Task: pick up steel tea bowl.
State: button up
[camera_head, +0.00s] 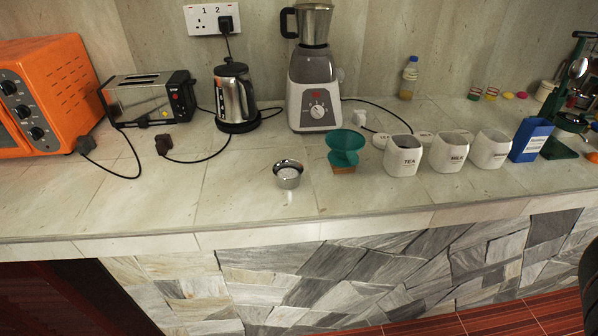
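A small shiny steel tea bowl (288,175) stands upright on the stone counter (240,196), a little left of centre and near the front. Its open top faces up and nothing touches it. My gripper does not show in the head view, so I cannot see its state or how far it is from the bowl.
A teal cup-like thing (345,148) on a brown base stands right of the bowl. White canisters (403,157) and a blue box (531,139) are further right. A blender (314,88), kettle (235,98), toaster (150,99) and orange oven (45,95) stand behind and left. The counter left of the bowl is clear.

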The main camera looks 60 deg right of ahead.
aim_at(288, 173)
jog(key=z, duration=0.45)
jog(key=l+z, duration=0.1)
jog(key=z, duration=1.15)
jog(key=i+z, duration=0.1)
jog(key=z, duration=0.35)
jog(key=u, duration=1.5)
jog(key=j+z, duration=0.1)
jog(key=z, duration=0.3)
jog(key=j+z, duration=0.1)
jog(key=z, duration=0.3)
jog(key=k+j+z, duration=0.1)
jog(key=j+z, duration=0.15)
jog(key=j, duration=0.15)
jog(key=k+j+z, duration=0.2)
jog(key=j, duration=0.25)
jog(key=k+j+z, duration=0.1)
jog(key=j+z, duration=0.15)
jog(key=k+j, duration=0.15)
jog(key=j, duration=0.2)
jog(key=k+j, duration=0.15)
jog(key=j, duration=0.25)
